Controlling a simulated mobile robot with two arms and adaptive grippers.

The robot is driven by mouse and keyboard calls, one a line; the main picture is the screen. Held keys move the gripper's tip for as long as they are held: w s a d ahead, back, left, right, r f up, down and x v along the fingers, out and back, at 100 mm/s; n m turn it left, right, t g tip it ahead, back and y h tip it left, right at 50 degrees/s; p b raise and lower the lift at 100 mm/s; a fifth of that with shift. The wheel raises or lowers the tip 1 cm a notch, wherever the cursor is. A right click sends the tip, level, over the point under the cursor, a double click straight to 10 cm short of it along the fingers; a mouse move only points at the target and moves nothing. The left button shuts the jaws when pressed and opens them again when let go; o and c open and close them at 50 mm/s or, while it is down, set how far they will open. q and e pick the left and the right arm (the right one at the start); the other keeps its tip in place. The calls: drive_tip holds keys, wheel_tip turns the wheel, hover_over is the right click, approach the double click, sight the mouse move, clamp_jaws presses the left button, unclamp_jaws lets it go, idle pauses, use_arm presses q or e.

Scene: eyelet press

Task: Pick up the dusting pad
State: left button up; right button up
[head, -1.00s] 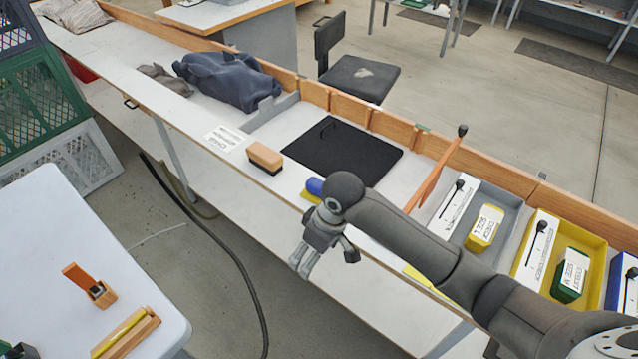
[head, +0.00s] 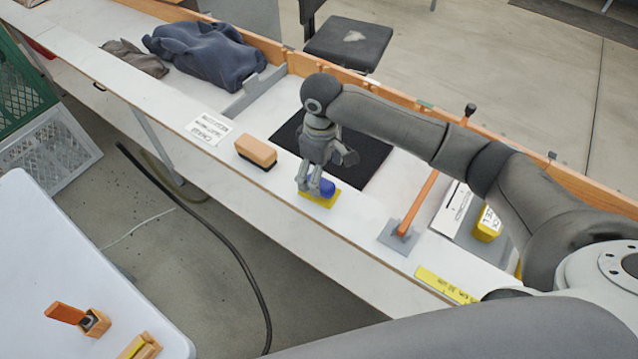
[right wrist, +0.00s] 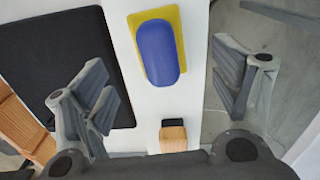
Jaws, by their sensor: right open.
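The dusting pad, a yellow pad (head: 321,199) with a blue grip on top, lies flat on the white bench near its front edge. It also shows in the right wrist view (right wrist: 160,52), lengthwise between my fingers. My right gripper (head: 315,188) is above the pad and hides part of it in the head view. In the right wrist view my right gripper (right wrist: 163,92) is open and empty, with one finger on each side of the pad and apart from it. My left gripper is not in view.
A wooden brush with dark bristles (head: 256,152) stands left of the pad. A black mat (head: 370,158) lies behind. A lever with an orange handle (head: 418,203) stands to the right. A yellow strip (head: 445,284) lies at the front edge. A blue-grey cloth heap (head: 205,55) lies far left.

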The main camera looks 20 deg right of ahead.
drive_tip(key=shift+f, duration=0.7)
wheel_tip(320, 180, down, 4)
drive_tip(key=shift+w+f+p, duration=0.15)
drive_tip(key=shift+f+p, duration=0.1)
drive_tip(key=shift+p, duration=0.45)
drive_tip(key=shift+f, duration=0.2)
drive_tip(key=shift+c, duration=0.7)
drive_tip(key=c, duration=1)
drive_tip(key=shift+r, duration=0.35)
wheel_tip(320, 180, up, 2)
drive_tip(key=shift+w+r+b, duration=0.1)
drive_tip(key=shift+r+b, duration=0.1)
drive_tip(key=shift+b, duration=0.55)
use_arm(q)
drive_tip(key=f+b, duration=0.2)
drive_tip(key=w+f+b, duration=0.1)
drive_tip(key=b, duration=0.1)
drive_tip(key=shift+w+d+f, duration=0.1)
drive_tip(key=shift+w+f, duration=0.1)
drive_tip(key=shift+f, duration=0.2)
use_arm(e)
drive_tip(key=w+d+r, duration=0.8)
drive_tip(key=d+r, duration=0.2)
drive_tip(key=d, duration=0.1)
drive_tip(key=shift+d, duration=0.2)
